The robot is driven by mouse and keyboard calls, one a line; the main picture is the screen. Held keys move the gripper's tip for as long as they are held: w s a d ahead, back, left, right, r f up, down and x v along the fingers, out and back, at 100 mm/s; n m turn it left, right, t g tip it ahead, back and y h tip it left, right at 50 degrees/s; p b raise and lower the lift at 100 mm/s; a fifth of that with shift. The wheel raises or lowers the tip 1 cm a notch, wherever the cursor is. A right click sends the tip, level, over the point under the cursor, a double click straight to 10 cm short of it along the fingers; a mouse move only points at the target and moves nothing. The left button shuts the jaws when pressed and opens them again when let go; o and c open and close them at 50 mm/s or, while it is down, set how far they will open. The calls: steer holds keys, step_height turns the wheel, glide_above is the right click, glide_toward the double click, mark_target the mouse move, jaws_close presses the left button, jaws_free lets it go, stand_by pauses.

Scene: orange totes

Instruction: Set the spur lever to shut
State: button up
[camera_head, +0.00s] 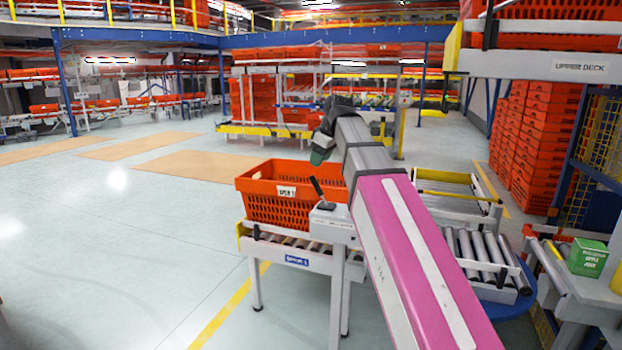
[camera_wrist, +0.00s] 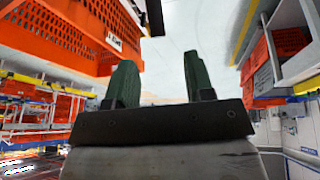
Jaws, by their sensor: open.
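The spur lever (camera_head: 317,188) is a black handle on a small grey box (camera_head: 331,214) at the right front corner of a roller conveyor. It is tilted, with its top leaning to the left in the head view. My gripper, with green fingers (camera_head: 320,153), hangs above and beyond the lever, apart from it. In the wrist view my gripper (camera_wrist: 159,82) is open, with nothing between its two fingers. A dark piece at the top edge of the wrist view (camera_wrist: 154,15) may be the lever; I cannot tell.
An orange tote (camera_head: 277,212) sits on the roller conveyor (camera_head: 300,265), left of the lever; it also shows in the wrist view (camera_wrist: 72,38). More rollers (camera_head: 482,258) lie right of my arm. A green box (camera_head: 588,258) stands far right. The floor at left is clear.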

mark_target(313, 175)
steer(key=x, duration=1)
steer(key=shift+w+a+f, duration=0.1)
steer(key=shift+w+f, duration=0.2)
steer(key=shift+w, duration=0.05)
jaws_close()
